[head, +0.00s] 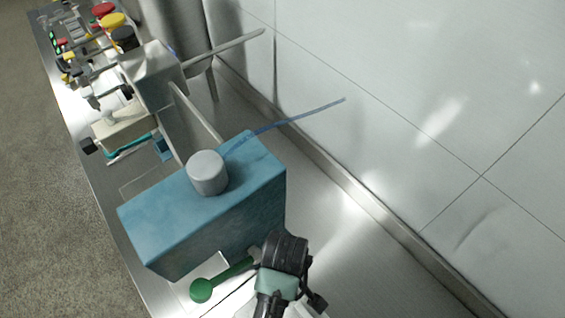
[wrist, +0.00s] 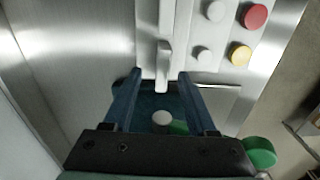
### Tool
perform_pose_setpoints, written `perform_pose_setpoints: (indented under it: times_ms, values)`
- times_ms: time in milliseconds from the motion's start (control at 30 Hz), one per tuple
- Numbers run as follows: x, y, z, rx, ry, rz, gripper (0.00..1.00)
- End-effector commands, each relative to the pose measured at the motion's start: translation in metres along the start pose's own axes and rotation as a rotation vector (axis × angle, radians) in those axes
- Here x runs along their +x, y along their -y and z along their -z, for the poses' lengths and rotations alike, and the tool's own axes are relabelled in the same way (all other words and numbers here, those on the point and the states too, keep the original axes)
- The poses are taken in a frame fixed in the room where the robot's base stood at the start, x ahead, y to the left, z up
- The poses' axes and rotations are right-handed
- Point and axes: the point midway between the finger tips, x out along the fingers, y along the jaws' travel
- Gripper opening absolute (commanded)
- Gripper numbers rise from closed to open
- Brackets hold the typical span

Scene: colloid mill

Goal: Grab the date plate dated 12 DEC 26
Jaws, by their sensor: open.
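In the wrist view my gripper (wrist: 157,76) is open, its two blue fingers reaching forward to either side of a narrow pale bar on a light panel (wrist: 220,32). I cannot tell whether they touch the bar. No plate with a readable date shows in either view, so I cannot pick out the 12 DEC 26 plate. In the head view my dark wrist is at the bottom centre, beside a blue box (head: 215,225); the fingertips cannot be made out there.
The box bears a grey round cap (head: 207,172) and a thin blue tube (head: 300,116). The wrist view shows red (wrist: 255,15) and yellow (wrist: 240,54) buttons. Machinery (head: 110,85) crowds the far bench; a tiled wall (head: 400,90) is right.

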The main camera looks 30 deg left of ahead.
Motion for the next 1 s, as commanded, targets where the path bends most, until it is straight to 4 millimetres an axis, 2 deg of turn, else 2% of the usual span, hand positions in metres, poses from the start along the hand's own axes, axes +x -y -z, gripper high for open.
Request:
perform_pose_setpoints:
  times_ms: [200,300,567,667,900,1000]
  values:
    - [0.028,0.004,0.001,0.001,0.002,0.003,0.57]
    - [0.036,0.004,0.001,0.001,0.001,0.002,0.57]
    - [0.039,0.004,0.002,0.001,-0.001,0.000,0.57]
    - [0.039,0.004,0.002,0.001,0.000,0.000,0.43]
    - [0.039,0.004,0.002,0.001,0.000,0.001,0.00]
    - [0.039,0.004,0.002,0.001,0.000,0.001,0.00]
